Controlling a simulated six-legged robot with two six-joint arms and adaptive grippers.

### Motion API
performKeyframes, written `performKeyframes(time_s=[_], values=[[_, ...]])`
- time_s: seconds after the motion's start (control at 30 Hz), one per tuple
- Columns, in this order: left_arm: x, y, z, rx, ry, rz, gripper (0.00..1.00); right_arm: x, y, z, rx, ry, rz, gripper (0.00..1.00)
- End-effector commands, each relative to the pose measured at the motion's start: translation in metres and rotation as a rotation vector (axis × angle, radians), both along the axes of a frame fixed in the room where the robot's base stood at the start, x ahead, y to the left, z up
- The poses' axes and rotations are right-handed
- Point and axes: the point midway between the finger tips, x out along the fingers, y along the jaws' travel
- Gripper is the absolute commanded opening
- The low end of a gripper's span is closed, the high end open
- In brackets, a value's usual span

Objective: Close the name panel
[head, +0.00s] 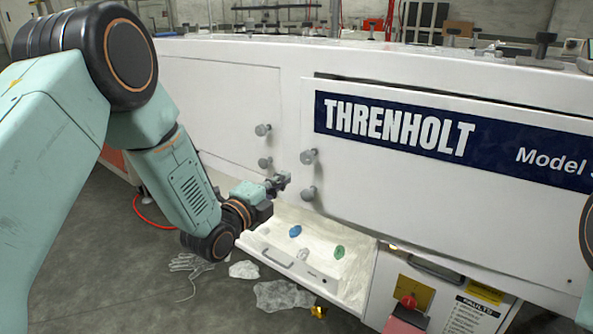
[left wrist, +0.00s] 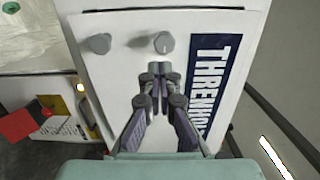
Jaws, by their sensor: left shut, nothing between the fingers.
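The white name panel (head: 400,178) bears a blue THRENHOLT plate and stands upright on the machine's front. A dark gap shows along its upper right edge, so it stands slightly proud there. Two round knobs (head: 309,157) sit at its left edge. My left gripper (head: 283,181) is shut and empty, left of the panel's lower knob. In the left wrist view the closed fingers (left wrist: 160,70) point at the panel (left wrist: 110,75), beside the lettering and the knobs (left wrist: 164,43). I cannot tell whether they touch it. My right gripper is not in view.
Another white panel (head: 215,100) with two knobs is at left. Below, a pulled-out tray (head: 262,251) holds blue and green items. A glove (head: 192,264) and clear film scraps (head: 284,296) lie on the floor. A yellow box with a red switch (head: 409,300) is lower right.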

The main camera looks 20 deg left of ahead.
Motion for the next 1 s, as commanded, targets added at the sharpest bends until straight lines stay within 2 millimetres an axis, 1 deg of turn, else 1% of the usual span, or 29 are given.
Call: performKeyframes(time_s=[0.03,0.2,0.3,0.43,0.6,1.0], values=[[0.009,-0.002,-0.001,0.001,-0.002,-0.001,0.00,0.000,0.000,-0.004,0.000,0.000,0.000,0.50],[0.038,-0.009,-0.001,0.000,-0.002,-0.001,0.00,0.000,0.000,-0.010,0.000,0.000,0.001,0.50],[0.052,-0.011,-0.001,-0.001,-0.002,0.001,0.00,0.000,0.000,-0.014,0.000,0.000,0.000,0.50],[0.065,-0.013,-0.001,-0.002,-0.001,0.001,0.00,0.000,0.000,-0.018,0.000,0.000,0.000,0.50],[0.074,-0.015,0.000,-0.002,0.000,0.002,0.00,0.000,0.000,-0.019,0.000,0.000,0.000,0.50],[0.075,-0.016,0.000,-0.003,0.001,0.002,0.00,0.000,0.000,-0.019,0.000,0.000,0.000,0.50]])
